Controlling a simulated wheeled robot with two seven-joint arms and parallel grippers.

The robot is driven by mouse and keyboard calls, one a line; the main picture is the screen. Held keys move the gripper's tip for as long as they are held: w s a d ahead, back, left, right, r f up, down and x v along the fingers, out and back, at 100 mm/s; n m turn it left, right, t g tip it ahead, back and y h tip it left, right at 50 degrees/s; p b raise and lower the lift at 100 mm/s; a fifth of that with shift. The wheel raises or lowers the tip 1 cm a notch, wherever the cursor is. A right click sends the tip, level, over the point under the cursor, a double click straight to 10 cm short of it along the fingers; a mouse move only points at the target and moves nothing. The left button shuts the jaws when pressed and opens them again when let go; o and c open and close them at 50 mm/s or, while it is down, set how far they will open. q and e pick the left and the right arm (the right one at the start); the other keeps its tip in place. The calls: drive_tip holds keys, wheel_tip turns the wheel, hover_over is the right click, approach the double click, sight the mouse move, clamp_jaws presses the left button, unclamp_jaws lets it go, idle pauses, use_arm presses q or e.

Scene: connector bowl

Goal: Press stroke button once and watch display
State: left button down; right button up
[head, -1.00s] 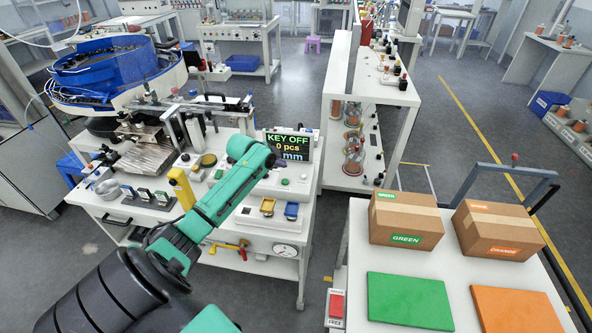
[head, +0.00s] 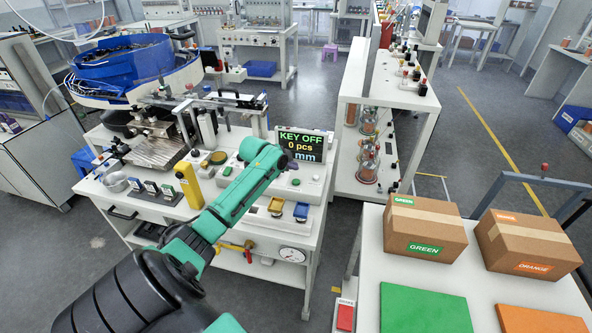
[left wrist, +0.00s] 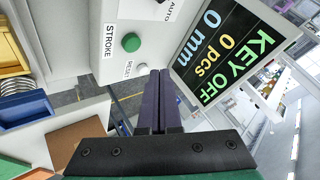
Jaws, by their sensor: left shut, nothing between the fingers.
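The green STROKE button (left wrist: 130,42) sits on a light grey panel in the left wrist view. The display (left wrist: 225,50) beside it reads KEY OFF, 0 pcs and 0 mm. It also stands at the back of the bench in the head view (head: 301,142). My left gripper (left wrist: 158,73) is shut and empty. Its dark fingertips appear below and right of the STROKE button, near the RESET label, with no visible contact. Their height above the panel cannot be told. In the head view my teal left arm hides part of the panel. My right gripper is not in view.
The bench (head: 262,235) carries a yellow block (head: 188,186) and yellow and blue parts left of and below the panel. A blue bowl feeder (head: 120,62) stands behind left. Two cardboard boxes (head: 425,235) and green and orange mats occupy the right table.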

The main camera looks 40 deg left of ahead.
sight(293, 183)
use_arm(q)
wheel_tip(293, 183, down, 4)
drive_tip(key=shift+w+r+b, duration=0.1)
drive_tip(key=shift+r+b, duration=0.05)
drive_tip(key=shift+b, duration=0.5)
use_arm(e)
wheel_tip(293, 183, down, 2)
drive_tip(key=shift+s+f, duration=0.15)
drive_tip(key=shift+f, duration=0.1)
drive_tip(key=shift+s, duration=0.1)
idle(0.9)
use_arm(q)
drive_tip(key=shift+f, duration=0.35)
drive_tip(key=shift+f+b, duration=0.3)
drive_tip(key=shift+f, duration=0.25)
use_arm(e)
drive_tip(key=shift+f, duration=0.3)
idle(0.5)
use_arm(q)
drive_tip(key=shift+r+p, duration=0.95)
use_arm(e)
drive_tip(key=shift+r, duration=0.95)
